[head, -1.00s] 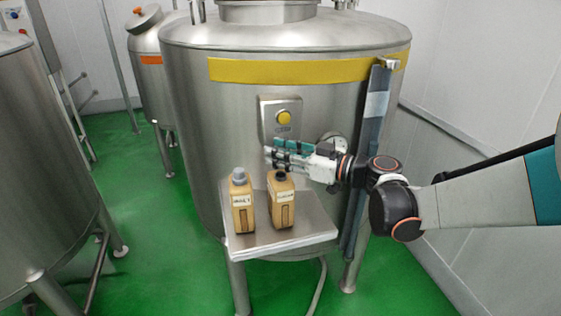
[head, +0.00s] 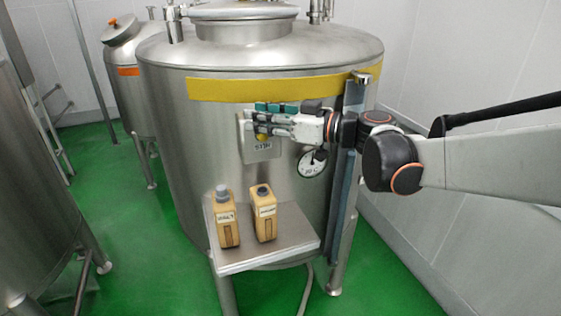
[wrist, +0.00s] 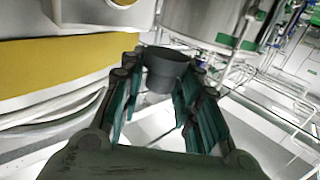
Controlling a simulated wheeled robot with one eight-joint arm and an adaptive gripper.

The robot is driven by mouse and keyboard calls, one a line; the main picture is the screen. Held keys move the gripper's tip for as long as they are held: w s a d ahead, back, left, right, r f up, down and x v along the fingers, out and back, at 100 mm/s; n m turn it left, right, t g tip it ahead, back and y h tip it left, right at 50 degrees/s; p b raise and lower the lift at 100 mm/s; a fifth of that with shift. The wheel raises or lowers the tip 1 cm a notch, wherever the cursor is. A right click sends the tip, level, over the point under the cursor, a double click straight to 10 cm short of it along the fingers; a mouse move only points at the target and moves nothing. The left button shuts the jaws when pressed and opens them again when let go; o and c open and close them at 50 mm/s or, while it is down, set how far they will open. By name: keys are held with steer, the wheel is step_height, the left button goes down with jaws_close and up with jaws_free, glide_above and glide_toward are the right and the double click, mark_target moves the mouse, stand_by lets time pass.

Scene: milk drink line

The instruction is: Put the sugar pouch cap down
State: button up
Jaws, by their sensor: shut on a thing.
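My gripper (head: 257,118) is raised in front of the tank's button panel, well above the shelf. In the wrist view, it is shut on a dark grey round cap (wrist: 168,70), held between the fingertips. I cannot make out the cap in the head view. Two tan pouches stand upright on the metal shelf (head: 283,251) below. The right pouch (head: 264,222) has a dark neck opening with no grey cap on it. Its label is too small to read surely. The left pouch (head: 227,228) has a grey cap.
The large steel tank (head: 250,70) with a yellow band stands right behind my gripper. A dial gauge (head: 313,164) and a vertical post (head: 347,180) are near the arm. The shelf's front and right part is bare. A white wall is at the right.

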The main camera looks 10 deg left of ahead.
steer(key=s+d+f+m+t+h+b, duration=0.1)
steer(key=s+d+f+t+b, duration=0.2)
steer(key=d+f, duration=0.45)
steer(key=s+d+f+m+t+h+b, duration=0.1)
steer(key=s+d+f+m+b, duration=0.2)
steer(key=f, duration=0.7)
steer(key=s+d+f+t+h+b, duration=0.1)
steer(key=s+d+f+t+b, duration=0.1)
steer(key=s+d+f, duration=0.55)
steer(key=b, duration=0.2)
glide_above(292, 221)
steer(key=f, duration=0.2)
steer(key=shift+s+f+b, duration=0.15)
steer(key=shift+f+b, duration=0.35)
steer(key=shift+f, duration=0.2)
step_height(292, 221, down, 5)
steer(key=shift+r+b, duration=0.1)
steer(key=shift+b, duration=1.15)
steer(key=shift+f, duration=0.2)
steer(key=shift+r, duration=0.15)
